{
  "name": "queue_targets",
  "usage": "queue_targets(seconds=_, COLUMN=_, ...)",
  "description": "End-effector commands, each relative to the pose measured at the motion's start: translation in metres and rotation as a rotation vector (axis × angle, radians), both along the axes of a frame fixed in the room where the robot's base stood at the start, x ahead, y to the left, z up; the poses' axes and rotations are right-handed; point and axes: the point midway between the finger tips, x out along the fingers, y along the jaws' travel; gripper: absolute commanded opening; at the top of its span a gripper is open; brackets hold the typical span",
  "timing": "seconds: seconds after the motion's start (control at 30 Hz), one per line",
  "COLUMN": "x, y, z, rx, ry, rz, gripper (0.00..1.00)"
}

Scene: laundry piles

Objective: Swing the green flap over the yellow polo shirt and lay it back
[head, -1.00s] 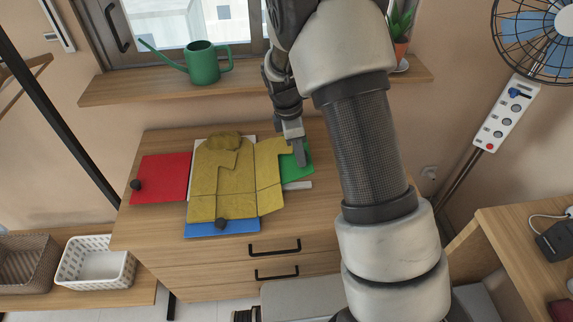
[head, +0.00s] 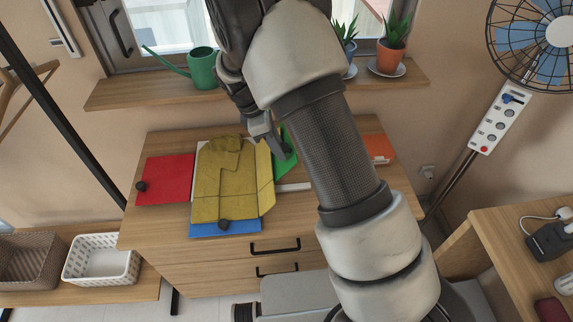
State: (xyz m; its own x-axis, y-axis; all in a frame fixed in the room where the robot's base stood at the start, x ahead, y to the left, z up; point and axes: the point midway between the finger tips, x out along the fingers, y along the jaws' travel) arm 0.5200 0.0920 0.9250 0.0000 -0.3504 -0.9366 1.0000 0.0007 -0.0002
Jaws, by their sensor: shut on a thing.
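The yellow polo shirt (head: 222,185) lies on the folding board on the dresser. Its right strip (head: 265,182) is tilted up and partly turned inward. The green flap (head: 287,153) at the board's right stands raised, partly hidden behind my gripper and arm. My gripper (head: 280,148) is shut on the green flap near its upper part, just right of the shirt. The red flap (head: 165,180) lies flat at the left with a dark knob, and the blue flap (head: 225,229) lies flat at the front with another dark knob.
A white strip (head: 295,187) of the board shows right of the shirt. An orange item (head: 378,148) lies at the dresser's right, beyond my arm. A green watering can (head: 202,68) and potted plants (head: 391,50) stand on the shelf above. A white basket (head: 100,262) stands lower left.

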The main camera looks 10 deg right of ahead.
Motion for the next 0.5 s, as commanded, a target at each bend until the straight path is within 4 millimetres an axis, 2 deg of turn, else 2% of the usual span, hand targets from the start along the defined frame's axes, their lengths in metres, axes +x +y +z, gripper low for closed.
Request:
queue_targets(seconds=0.33, x=-0.001, y=0.004, z=0.001, rx=-0.009, ry=0.001, rz=0.001, gripper=0.17)
queue_targets(seconds=0.5, x=-0.001, y=0.022, z=0.007, rx=-0.046, ry=0.001, rz=0.004, gripper=0.17)
